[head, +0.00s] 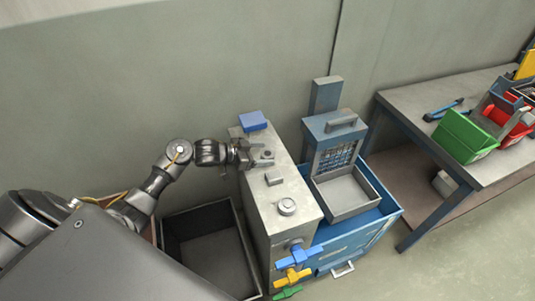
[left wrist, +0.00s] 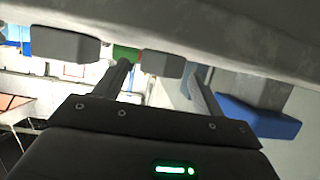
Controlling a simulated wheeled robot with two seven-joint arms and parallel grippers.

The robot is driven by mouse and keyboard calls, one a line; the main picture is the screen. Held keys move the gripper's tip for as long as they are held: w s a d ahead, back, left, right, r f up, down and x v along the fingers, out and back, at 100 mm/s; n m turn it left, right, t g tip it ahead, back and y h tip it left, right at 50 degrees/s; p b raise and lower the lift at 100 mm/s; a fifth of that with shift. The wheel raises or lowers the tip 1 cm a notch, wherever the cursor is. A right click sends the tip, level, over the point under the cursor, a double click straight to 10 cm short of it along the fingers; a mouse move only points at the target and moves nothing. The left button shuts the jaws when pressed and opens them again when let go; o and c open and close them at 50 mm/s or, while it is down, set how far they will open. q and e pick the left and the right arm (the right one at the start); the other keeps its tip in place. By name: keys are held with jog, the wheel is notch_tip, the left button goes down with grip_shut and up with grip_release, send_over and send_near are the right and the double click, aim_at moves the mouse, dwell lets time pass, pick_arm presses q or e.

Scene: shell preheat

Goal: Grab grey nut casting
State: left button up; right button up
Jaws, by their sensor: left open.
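My left gripper (head: 262,157) is over the top of the narrow grey cabinet (head: 293,226), towards its back end. In the left wrist view its two dark finger pads (left wrist: 113,54) are apart, with a gap between them. A small dark grey piece (head: 267,153) shows at the fingertips in the head view; it may be the grey nut casting or part of the fingers, I cannot tell. A small grey block (head: 274,179) and a round grey piece with a raised centre (head: 287,206) stand on the same top, nearer the front. My right gripper is out of view.
A blue block (head: 253,121) sits at the cabinet's back end; it also shows in the left wrist view (left wrist: 258,116). Blue, yellow and green valve handles (head: 293,275) stick out in front. An open bin (head: 172,226) is left, a blue unit with tray (head: 377,214) right, a workbench (head: 405,99) beyond.

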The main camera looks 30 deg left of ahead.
aim_at(268, 155)
pick_arm(q)
jog(key=shift+x, duration=1.2)
jog(key=c, duration=1.1)
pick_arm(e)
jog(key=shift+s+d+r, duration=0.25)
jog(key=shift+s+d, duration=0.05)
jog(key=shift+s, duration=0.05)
pick_arm(q)
jog(key=shift+r, duration=0.55)
jog(key=r, duration=0.1)
jog(key=r+b, duration=0.1)
jog(key=shift+s+d+r, duration=0.2)
jog(key=shift+d+r, duration=0.05)
jog(key=shift+r, duration=0.15)
jog(key=s+d+r, duration=0.2)
jog(key=d+r, duration=0.1)
jog(key=s+d+r, duration=0.3)
jog(key=d, duration=0.1)
jog(key=s+d+r, duration=0.3)
jog(key=shift+s+d+r, duration=0.1)
jog(key=shift+s+d, duration=0.1)
jog(key=shift+s, duration=0.05)
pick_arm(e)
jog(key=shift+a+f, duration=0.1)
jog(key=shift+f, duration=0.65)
